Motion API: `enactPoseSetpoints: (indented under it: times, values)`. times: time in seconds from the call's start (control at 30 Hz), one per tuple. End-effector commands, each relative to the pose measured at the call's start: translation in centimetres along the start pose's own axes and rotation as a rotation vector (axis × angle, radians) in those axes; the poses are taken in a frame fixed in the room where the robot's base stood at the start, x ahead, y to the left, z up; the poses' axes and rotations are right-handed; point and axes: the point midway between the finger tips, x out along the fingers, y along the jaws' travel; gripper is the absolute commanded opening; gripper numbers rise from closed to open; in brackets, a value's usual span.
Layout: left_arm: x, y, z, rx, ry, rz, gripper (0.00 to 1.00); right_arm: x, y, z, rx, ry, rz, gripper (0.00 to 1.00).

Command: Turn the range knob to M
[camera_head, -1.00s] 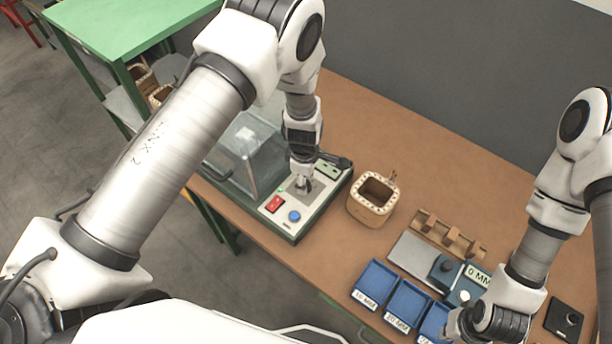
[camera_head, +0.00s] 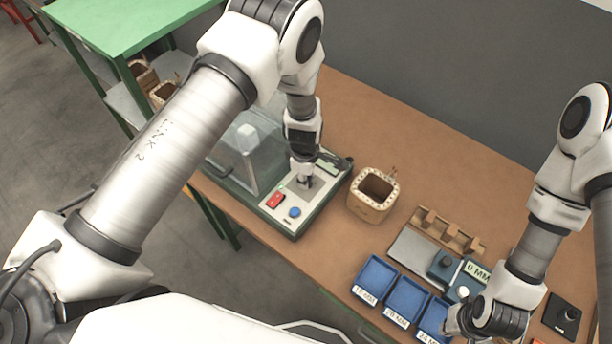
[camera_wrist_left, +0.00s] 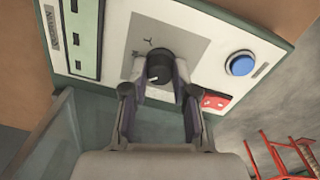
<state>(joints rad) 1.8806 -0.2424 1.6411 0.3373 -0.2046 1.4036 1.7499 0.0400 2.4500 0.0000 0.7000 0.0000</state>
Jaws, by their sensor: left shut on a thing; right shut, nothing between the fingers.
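The range knob (camera_wrist_left: 159,66) is a dark round knob on a grey plate (camera_wrist_left: 185,35) of the tester panel in the left wrist view. My left gripper (camera_wrist_left: 162,90) points down at the panel with a finger on either side of the knob, shut on it. A pale mark shows on the knob's near side. Dark letters lie beyond and left of the knob; one looks like a Y, the other is too small to read surely. In the head view my left gripper (camera_head: 304,181) hides the knob. My right gripper (camera_head: 455,322) is shut and empty near the blue bins.
The panel has a blue button (camera_wrist_left: 241,63) and a red switch (camera_wrist_left: 215,101) beside the knob. A clear cover (camera_head: 240,150) stands left of the panel.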

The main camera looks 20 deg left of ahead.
Motion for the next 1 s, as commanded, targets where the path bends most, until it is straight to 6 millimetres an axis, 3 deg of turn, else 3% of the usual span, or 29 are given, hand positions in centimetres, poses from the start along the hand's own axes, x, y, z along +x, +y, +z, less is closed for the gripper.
enactPoseSetpoints:
  times: [0.7,1.0]
  values:
    - [0.17,-0.24,-0.05,0.533,-0.021,-0.006,0.00,-0.35,0.00,0.00,0.000,0.000,0.000,0.00]
    - [0.20,-0.26,-0.07,0.685,-0.027,-0.007,0.00,-0.48,0.00,0.00,0.000,0.000,0.000,0.00]
